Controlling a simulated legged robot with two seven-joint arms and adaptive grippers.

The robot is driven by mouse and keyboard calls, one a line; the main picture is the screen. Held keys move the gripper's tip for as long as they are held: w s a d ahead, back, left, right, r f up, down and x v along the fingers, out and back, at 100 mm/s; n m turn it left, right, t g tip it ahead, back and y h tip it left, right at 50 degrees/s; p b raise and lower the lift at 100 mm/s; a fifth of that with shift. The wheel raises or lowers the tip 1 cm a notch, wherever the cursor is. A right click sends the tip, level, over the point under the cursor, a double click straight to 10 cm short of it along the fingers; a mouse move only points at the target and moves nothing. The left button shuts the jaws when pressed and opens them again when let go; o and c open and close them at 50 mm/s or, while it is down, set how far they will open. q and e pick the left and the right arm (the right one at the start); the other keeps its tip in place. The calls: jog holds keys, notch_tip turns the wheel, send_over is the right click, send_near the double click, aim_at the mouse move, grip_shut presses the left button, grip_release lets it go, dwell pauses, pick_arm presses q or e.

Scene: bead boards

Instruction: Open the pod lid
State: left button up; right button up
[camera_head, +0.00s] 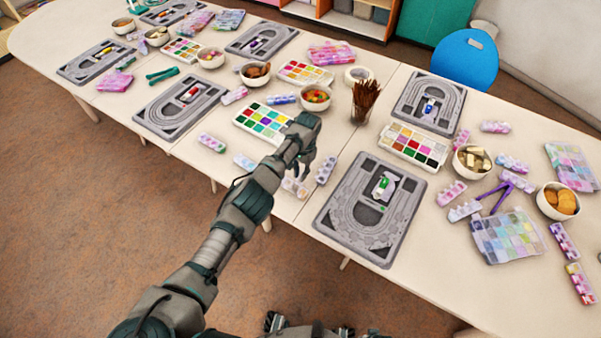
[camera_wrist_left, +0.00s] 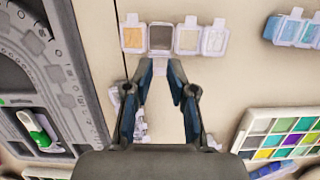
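A pod strip (camera_wrist_left: 175,38) with several square compartments lies just beyond my left fingertips in the left wrist view. One compartment looks dark brown; its neighbours look tan or pale. Whether any lid stands up is too small to tell. In the head view the strip (camera_head: 295,187) lies on the table just below my left gripper (camera_head: 307,160). In the wrist view my left gripper (camera_wrist_left: 161,66) points at the dark compartment, its fingertips close together with a narrow gap. A pale bit shows in the gap; contact with it is unclear. My right gripper is not in view.
A grey bead board (camera_head: 335,225) lies right of my left gripper. A colour palette (camera_head: 240,119) and a cup of brown sticks (camera_head: 361,112) stand behind.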

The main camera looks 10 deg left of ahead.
pick_arm(q)
notch_tip(320, 180, up, 10)
dwell(0.6)
jog(key=shift+f, duration=0.15)
dwell(0.3)
